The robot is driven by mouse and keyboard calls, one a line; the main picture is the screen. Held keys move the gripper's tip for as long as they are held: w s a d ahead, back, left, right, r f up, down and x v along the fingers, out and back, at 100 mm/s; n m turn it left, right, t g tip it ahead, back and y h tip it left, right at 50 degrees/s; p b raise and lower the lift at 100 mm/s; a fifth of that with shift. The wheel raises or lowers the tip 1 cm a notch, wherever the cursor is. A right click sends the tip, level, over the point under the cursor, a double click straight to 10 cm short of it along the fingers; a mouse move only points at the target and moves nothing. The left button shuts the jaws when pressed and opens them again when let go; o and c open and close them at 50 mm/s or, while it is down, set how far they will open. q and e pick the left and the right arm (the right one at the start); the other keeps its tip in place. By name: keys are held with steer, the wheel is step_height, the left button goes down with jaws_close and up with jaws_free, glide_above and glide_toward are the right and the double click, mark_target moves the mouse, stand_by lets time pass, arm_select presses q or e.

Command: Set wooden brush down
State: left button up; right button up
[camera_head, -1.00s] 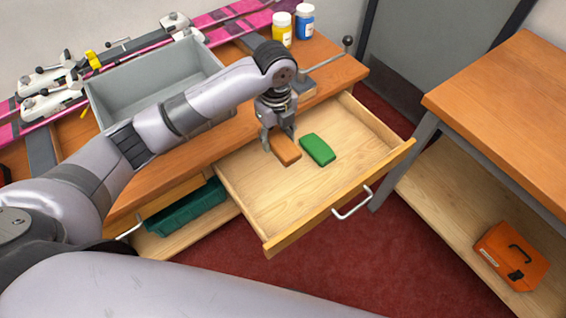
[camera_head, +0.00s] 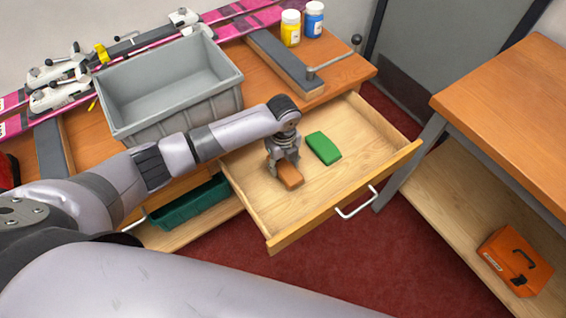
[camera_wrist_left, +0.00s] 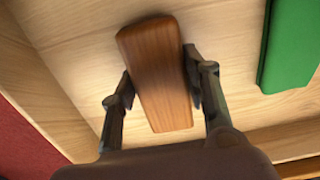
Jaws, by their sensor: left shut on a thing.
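The wooden brush (camera_head: 290,177) is a brown block inside the open drawer, left of the green block. My left gripper (camera_head: 283,166) is shut on it from above. In the left wrist view the brush (camera_wrist_left: 158,75) sits between the two fingers of the gripper (camera_wrist_left: 158,85), over the pale drawer floor. I cannot tell whether the brush touches the drawer floor. My right gripper is not in view.
The open drawer (camera_head: 277,240) also holds a green block (camera_head: 323,147) close to the brush. A grey bin (camera_head: 170,90) stands on the bench behind my arm. Bare drawer floor (camera_head: 345,185) lies to the right and front.

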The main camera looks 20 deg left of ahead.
mark_target(283, 164)
arm_select(q)
steer(key=o, duration=1.1)
step_height(283, 164, up, 12)
steer(key=shift+r, duration=0.1)
stand_by(0.5)
